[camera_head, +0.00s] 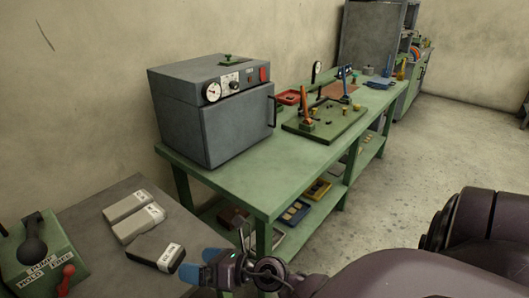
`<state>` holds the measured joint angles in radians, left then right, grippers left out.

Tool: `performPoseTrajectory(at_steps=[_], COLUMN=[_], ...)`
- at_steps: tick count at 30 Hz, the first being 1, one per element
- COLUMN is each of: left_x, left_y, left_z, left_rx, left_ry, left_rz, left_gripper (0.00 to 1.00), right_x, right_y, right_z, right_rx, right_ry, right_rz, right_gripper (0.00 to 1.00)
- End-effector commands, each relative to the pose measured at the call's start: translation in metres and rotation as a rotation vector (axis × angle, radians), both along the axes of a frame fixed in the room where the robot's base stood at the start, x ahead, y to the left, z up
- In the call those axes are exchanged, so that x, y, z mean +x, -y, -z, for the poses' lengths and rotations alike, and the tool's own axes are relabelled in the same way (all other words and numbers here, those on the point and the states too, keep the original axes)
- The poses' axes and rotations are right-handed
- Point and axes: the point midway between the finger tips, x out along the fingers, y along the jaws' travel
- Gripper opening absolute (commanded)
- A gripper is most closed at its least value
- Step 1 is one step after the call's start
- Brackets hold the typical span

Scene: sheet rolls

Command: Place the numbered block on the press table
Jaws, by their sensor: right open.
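Three numbered blocks lie side by side on a grey tabletop (105,185) at lower left. Two are light grey, the far block (125,205) and the middle block (136,224). The near block (149,251) is dark with a white label end; the print on all labels is too small to read surely. My right gripper (201,265), with blue fingertips, is open and empty just right of the dark block's labelled end; I cannot tell whether it touches. My left gripper is not in view. I cannot tell which surface is the press table.
A green box with a black-knobbed lever and a red lever (40,258) stands at the left edge. A green workbench (262,178) carries a grey oven (210,110) and a tool board (335,118). Its lower shelf holds trays. Open floor (440,140) lies right.

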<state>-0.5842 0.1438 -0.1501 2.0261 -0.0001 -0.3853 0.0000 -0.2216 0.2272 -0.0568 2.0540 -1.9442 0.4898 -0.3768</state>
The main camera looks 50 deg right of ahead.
Motion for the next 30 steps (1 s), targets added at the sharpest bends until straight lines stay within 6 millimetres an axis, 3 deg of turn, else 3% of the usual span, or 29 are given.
performPoseTrajectory(at_steps=[8,14,23,30], left_x=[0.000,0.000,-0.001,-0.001], left_y=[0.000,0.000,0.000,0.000], left_z=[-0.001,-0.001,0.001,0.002], left_rx=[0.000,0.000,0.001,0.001], left_ry=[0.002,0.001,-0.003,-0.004], left_rz=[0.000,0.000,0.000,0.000], left_gripper=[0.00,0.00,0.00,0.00], right_x=[-0.025,-0.044,-0.088,-0.131], right_y=[0.018,0.042,0.066,0.060], right_z=[0.001,0.021,0.082,0.132], right_rx=[0.638,1.083,1.711,2.111], right_ry=[-0.115,-0.237,-0.481,-0.693], right_rz=[0.184,0.365,0.708,0.986], right_gripper=[0.98,0.98,0.98,0.98])
